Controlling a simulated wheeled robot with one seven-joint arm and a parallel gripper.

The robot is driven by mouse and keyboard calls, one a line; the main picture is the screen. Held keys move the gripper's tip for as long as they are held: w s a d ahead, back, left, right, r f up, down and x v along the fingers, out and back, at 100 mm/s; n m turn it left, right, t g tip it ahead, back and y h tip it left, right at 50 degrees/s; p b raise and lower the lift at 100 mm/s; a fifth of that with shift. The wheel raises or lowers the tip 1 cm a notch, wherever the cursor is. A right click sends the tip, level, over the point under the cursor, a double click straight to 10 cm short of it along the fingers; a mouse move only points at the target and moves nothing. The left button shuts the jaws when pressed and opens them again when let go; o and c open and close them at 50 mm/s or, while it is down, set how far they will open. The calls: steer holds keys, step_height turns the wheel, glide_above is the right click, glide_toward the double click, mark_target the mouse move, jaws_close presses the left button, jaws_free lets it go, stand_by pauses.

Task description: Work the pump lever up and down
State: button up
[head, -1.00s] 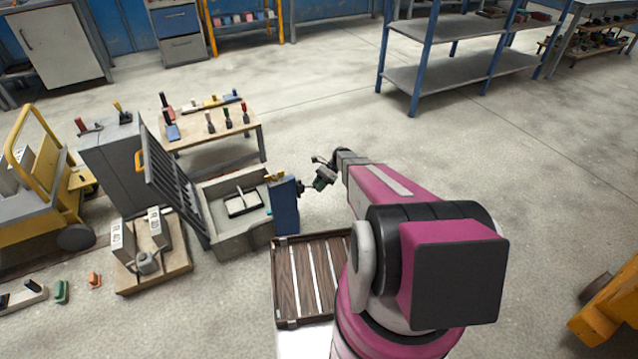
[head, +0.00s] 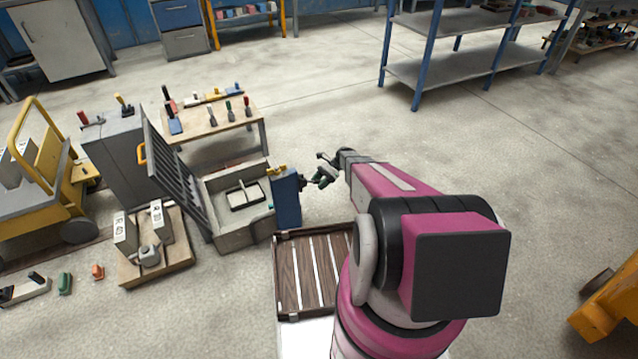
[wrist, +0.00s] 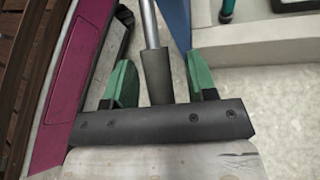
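The pump is a blue upright box (head: 286,203) at the right end of a grey mould box in the head view. Its lever shows in the wrist view as a grey rod with a thicker dark grip (wrist: 157,76). My gripper (wrist: 162,80) has its two green-padded fingers on either side of this grip. In the head view my gripper (head: 324,175) is small, just right of the blue box, and the lever is mostly hidden there.
The grey mould box (head: 230,232) has a dark ribbed panel (head: 175,180) tilted up on its left. A slatted wooden pallet (head: 300,275) lies in front of the blue box. A tool table (head: 205,122) stands behind. The floor to the right is mostly clear.

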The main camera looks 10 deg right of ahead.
steer(key=v, duration=1)
steer(key=shift+w+d+r, duration=0.15)
steer(key=shift+d+r, duration=0.05)
steer(key=shift+d, duration=0.1)
stand_by(0.4)
